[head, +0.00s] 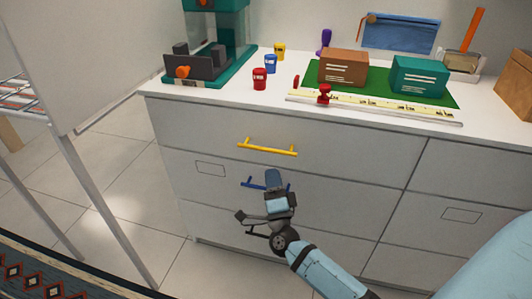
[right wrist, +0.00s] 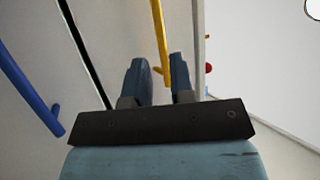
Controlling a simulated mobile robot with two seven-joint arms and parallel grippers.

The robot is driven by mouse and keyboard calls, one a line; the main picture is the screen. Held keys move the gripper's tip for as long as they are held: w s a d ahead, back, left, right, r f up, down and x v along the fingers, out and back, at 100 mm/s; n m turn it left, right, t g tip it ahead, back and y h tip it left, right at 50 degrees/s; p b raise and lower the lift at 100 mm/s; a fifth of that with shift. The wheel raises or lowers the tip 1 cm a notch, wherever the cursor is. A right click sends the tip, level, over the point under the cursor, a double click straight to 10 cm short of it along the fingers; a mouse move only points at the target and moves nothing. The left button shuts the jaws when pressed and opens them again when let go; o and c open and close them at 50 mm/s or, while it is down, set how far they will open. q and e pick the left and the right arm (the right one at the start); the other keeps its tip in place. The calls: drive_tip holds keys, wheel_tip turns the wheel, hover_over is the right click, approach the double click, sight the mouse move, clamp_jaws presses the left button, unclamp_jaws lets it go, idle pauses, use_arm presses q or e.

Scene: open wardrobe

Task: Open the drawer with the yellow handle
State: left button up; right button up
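The yellow handle (head: 267,147) is a horizontal bar on the top left drawer (head: 330,150) of the white cabinet. That drawer looks flush and closed. My right gripper (head: 273,178) is in front of the drawers, just below the yellow handle in the head view, and covers part of the blue handle. In the right wrist view its two fingers (right wrist: 158,78) are apart, with nothing held. There the yellow handle (right wrist: 160,38) runs toward the gap between the fingertips; I cannot tell whether it lies between them. My left gripper is not in view.
The blue handle (head: 252,183) is on the drawer below; it also shows in the right wrist view (right wrist: 30,92). The countertop (head: 235,96) holds small cups, boxes on a green mat (head: 375,80) and a teal machine (head: 228,45). A metal rack stands left.

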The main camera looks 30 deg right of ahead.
sight(268, 150)
use_arm(q)
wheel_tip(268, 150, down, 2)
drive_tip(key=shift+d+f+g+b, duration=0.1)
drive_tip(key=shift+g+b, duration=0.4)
drive_tip(key=shift+b, duration=0.05)
use_arm(e)
drive_tip(key=x, duration=0.8)
drive_tip(key=shift+w, duration=0.1)
clamp_jaws()
